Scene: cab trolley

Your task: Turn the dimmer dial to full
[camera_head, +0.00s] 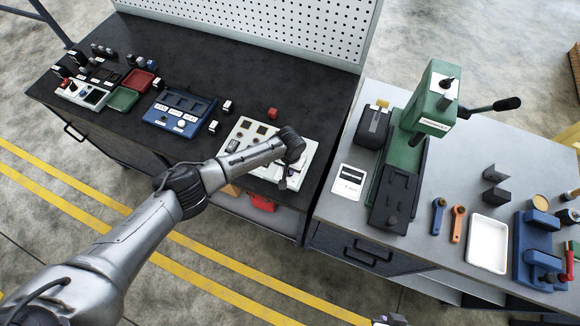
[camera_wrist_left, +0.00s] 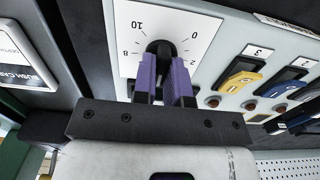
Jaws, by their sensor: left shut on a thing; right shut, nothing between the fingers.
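The dimmer dial (camera_wrist_left: 158,46) is a black knob on a white scale plate (camera_wrist_left: 166,18) in the left wrist view. The marks 0, 2, 8 and 10 show around it, and the knob's pointer setting cannot be read. My left gripper (camera_wrist_left: 166,75) has its purple fingers shut on the knob. In the head view my left gripper (camera_head: 285,181) reaches down to the right part of the light grey control panel (camera_head: 236,150), and my wrist hides the dial there. My right gripper (camera_head: 388,321) only just shows at the bottom edge of the head view, shut and empty.
In the left wrist view, a yellow switch (camera_wrist_left: 242,77) and a blue switch (camera_wrist_left: 283,82) sit right of the dial. A red button (camera_head: 273,113) stands behind the panel. A green press (camera_head: 425,110) and a white card (camera_head: 348,182) are on the right bench.

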